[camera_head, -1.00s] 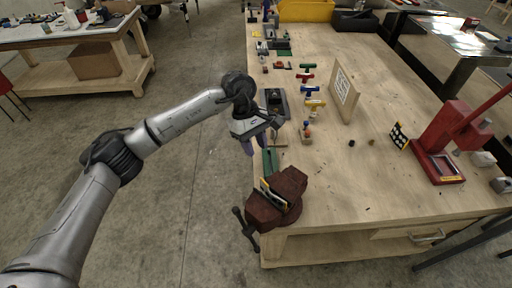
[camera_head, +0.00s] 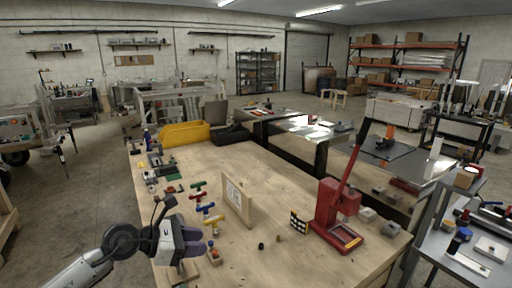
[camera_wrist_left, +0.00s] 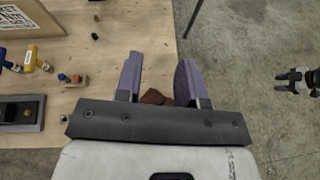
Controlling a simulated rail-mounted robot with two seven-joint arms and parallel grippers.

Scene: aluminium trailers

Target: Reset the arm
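My left gripper (camera_head: 198,241) is at the lower left of the head view, over the near left end of the wooden workbench (camera_head: 278,262). In the left wrist view its two purple fingers (camera_wrist_left: 160,66) stand well apart, with nothing held between them. Part of the brown-red vise (camera_wrist_left: 153,97) shows beyond the fingers, apart from them; the gripper's body hides the rest. What looks like my right gripper (camera_wrist_left: 296,80) shows small at the right edge of the left wrist view, over bare floor. Its fingers are too small to judge.
T-handled tools (camera_head: 206,207) and an upright board (camera_head: 238,200) stand right of and beyond the left gripper. A red press (camera_head: 335,215) stands at the bench's right, a yellow bin (camera_head: 185,133) at its far end. The bench's middle is mostly clear.

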